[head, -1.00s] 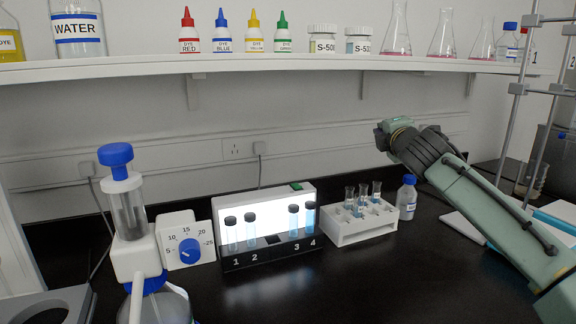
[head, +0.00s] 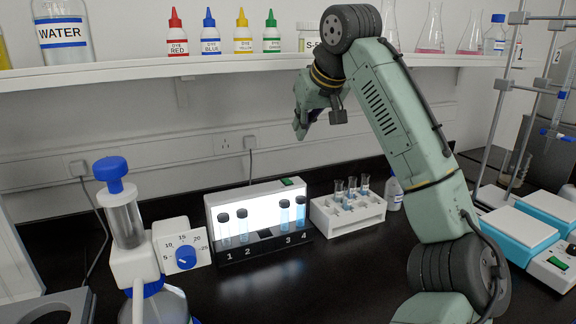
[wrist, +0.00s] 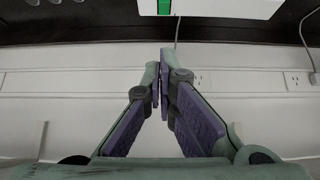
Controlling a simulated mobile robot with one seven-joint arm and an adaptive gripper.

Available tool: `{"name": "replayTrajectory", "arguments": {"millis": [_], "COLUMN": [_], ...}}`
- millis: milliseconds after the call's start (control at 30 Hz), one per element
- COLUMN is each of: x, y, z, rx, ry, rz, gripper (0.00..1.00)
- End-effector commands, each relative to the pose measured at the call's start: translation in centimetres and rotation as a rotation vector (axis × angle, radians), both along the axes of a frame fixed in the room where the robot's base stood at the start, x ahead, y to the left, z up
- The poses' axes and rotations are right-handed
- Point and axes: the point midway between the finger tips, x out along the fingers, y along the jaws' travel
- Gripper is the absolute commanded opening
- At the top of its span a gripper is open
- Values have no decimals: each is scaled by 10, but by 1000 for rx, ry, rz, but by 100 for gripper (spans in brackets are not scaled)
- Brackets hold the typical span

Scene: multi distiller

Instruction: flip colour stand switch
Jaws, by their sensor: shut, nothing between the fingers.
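The colour stand (head: 263,212) is a lit white panel with a black base marked 1 to 4, holding capped vials. Its green switch (head: 287,181) is on the top edge, toward the right end. In the wrist view the switch (wrist: 164,7) shows at the top edge of the picture, partly cut off, on the stand's white top (wrist: 225,8). My gripper (head: 300,129) hangs above and a little behind or over the switch, apart from it; the exact depth is unclear. Its purple-padded fingers (wrist: 161,70) are shut and empty.
A dial box (head: 182,250) stands left. The shelf (head: 200,70) with dye bottles runs above, close to my arm. Black bench in front is clear.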

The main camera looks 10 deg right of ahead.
Motion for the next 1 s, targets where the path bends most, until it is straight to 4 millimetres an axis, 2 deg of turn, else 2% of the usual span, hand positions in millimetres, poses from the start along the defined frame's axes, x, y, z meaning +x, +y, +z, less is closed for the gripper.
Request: {"name": "replayTrajectory", "arguments": {"millis": [367,833,1000], "x": [7,62,58], "y": [1,11,10], "z": [-7,-79,-105], "rx": [-3,-4,-5], "ry": [-3,-1,-2], "rz": [0,0,-1], "gripper": [0,0,0]}}
